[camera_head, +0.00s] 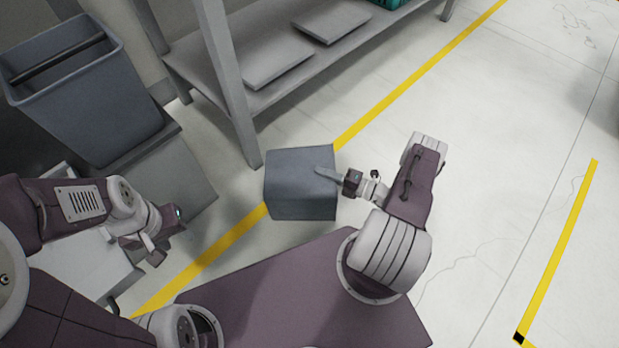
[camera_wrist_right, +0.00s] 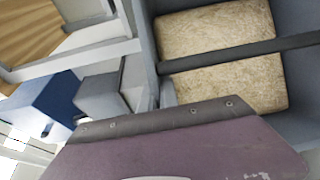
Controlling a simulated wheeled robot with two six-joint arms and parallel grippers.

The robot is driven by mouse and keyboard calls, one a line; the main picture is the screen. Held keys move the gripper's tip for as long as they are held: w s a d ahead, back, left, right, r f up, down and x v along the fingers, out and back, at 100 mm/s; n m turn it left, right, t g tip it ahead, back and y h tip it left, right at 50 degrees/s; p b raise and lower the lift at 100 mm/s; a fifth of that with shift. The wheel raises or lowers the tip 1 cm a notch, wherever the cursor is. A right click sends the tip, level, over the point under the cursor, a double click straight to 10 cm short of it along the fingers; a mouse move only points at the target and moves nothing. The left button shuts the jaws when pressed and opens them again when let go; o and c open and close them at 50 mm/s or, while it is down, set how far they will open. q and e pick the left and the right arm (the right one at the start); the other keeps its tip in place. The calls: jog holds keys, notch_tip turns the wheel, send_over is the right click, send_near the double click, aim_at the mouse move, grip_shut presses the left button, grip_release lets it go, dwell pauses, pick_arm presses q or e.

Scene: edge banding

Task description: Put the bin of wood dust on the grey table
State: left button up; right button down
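An open grey bin (camera_head: 85,105) with a dark bar across its mouth stands at the upper left in the head view; its floor is hidden. The right wrist view shows wood dust (camera_wrist_right: 222,55) inside a grey bin under a dark bar; I cannot tell which bin of the head view it is. A smaller grey box-like container (camera_head: 301,190) is on the floor in the middle. My right gripper (camera_head: 332,175) is at its right side, one finger overlapping it; contact is unclear. My left gripper (camera_head: 155,252) is apart from it, at the lower left, with nothing visible in it.
A grey table-like frame (camera_head: 232,95) with a low shelf holding flat panels (camera_head: 333,22) is at the top. A grey box (camera_head: 180,165) is below the upper left bin. A pale surface (camera_head: 85,265) lies under my left arm. Floor on the right is clear.

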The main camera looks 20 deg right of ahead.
jog(key=shift+r+p, duration=1.6)
jog(key=shift+r, duration=0.55)
jog(key=shift+s+d+r, duration=0.1)
jog(key=shift+r, duration=0.05)
jog(key=s+d+r+p, duration=0.4)
jog(key=s+r+p, duration=0.2)
jog(key=s, duration=0.4)
jog(key=shift+s+d+r, duration=0.15)
jog(key=shift+s+r, duration=0.1)
jog(key=shift+r, duration=0.05)
